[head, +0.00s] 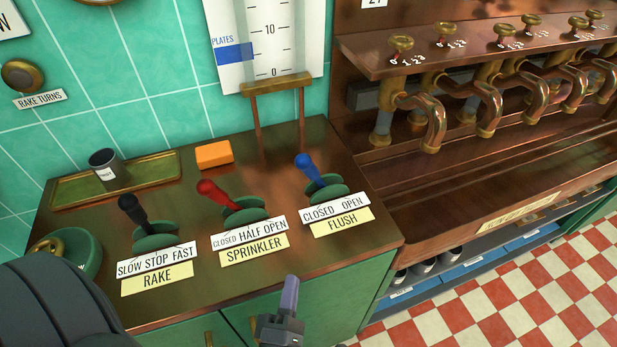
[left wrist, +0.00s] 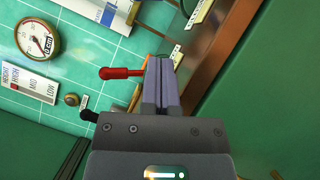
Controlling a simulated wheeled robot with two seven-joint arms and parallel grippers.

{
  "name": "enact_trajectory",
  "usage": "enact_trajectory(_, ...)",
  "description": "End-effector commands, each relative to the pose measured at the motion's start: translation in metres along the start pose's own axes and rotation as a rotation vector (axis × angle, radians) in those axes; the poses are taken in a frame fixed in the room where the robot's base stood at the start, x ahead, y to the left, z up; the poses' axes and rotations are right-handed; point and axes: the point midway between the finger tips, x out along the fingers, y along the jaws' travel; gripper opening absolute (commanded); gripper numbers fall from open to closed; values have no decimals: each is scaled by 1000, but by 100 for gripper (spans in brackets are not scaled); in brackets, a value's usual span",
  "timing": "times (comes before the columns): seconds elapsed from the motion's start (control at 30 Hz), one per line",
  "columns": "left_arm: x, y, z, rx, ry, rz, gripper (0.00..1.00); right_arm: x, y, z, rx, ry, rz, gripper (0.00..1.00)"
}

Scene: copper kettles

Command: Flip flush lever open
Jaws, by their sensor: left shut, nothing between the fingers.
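The flush lever (head: 308,167) has a blue handle on a green round base, at the right of the brown counter top. Its handle leans up and to the left, toward the CLOSED side of its CLOSED/OPEN label (head: 335,207). A yellow FLUSH label (head: 343,223) sits below that. My left gripper (head: 289,285) is shut and empty in front of the counter, below and apart from the flush lever. Its closed fingers (left wrist: 162,82) fill the middle of the left wrist view, where I cannot make out the blue handle clearly. My right gripper is not in view.
The red sprinkler lever (head: 217,195) and black rake lever (head: 134,212) stand left of the flush lever; the red one also shows in the left wrist view (left wrist: 120,73). An orange block (head: 213,155) and a dark cup (head: 108,168) are behind. Copper pipes (head: 432,120) are at right.

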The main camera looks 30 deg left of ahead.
Motion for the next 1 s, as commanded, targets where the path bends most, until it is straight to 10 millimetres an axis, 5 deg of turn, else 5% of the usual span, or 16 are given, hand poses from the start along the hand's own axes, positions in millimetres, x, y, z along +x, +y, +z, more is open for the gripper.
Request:
enact_trajectory(0.47,-1,10,-11,-76,76,61,0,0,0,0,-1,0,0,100)
enact_trajectory(1.0,108,17,-19,-74,74,64,0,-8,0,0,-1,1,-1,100)
